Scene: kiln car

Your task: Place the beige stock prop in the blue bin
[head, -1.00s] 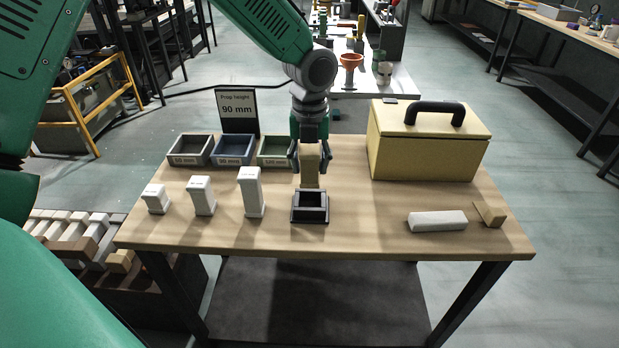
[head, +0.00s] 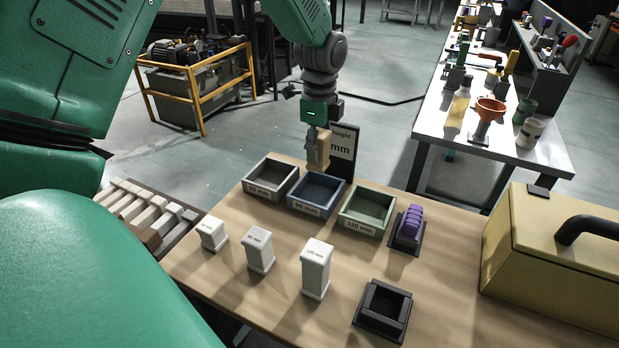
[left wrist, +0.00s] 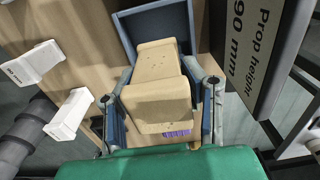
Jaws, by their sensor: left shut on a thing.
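My left gripper (head: 318,148) is shut on the beige stock prop (head: 322,151) and holds it upright in the air above the back part of the blue bin (head: 318,194). In the left wrist view the beige prop (left wrist: 158,88) sits between the two fingers, with the blue bin (left wrist: 155,25) beyond it. The blue bin stands between a grey bin (head: 271,180) and a green bin (head: 367,210); the part of it that shows in the head view is empty. My right gripper is not in view.
Three white props (head: 315,270) stand in front of the bins. A black square holder (head: 383,310) is empty at the front. A purple object (head: 410,225) sits in a dark stand right of the green bin. The sign (head: 343,150) reading 90 mm stands close behind the blue bin. A yellow case (head: 555,265) is at right.

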